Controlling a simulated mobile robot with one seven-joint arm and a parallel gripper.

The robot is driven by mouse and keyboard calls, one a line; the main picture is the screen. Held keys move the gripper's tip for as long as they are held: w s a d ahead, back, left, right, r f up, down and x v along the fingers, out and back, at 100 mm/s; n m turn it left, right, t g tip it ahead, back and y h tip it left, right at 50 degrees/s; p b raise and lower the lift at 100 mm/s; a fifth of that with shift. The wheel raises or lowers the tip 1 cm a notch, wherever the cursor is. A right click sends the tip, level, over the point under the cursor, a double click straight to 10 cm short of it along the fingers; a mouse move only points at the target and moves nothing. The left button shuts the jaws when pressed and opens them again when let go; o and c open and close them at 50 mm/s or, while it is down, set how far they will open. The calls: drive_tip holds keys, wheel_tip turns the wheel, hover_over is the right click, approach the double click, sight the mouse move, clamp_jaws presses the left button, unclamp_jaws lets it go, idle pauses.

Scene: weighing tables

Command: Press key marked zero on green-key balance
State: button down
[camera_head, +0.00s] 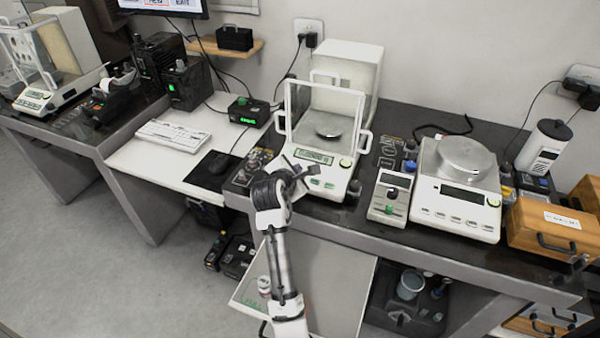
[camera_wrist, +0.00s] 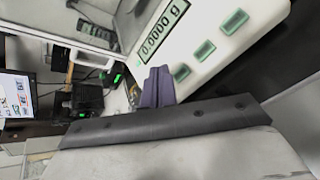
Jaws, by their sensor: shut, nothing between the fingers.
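The green-key balance (camera_head: 322,172) stands on the dark bench in the middle of the head view, with a glass draft shield and a round pan (camera_head: 328,130) behind its display (camera_head: 313,156). The wrist view shows its lit display (camera_wrist: 163,32) and three green keys: a near one (camera_wrist: 182,73), a middle one (camera_wrist: 205,50) and a far one (camera_wrist: 234,21). The key markings are too small to read. My gripper (camera_wrist: 158,84) is shut and empty, its fingertips close beside the near key; contact cannot be told. In the head view my gripper (camera_head: 302,178) partly covers the balance's front left.
A second balance (camera_head: 458,190) with pale keys stands to the right, beside a small device (camera_head: 390,197) with a green knob. A wooden box (camera_head: 550,225) is at far right. A keyboard (camera_head: 173,136) and mouse mat (camera_head: 212,170) lie left on a lower white desk.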

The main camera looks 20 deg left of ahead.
drive_tip(key=r, duration=0.1)
drive_tip(key=s+r, duration=0.1)
drive_tip(key=r, duration=0.1)
drive_tip(key=shift+p, duration=0.4)
idle(0.5)
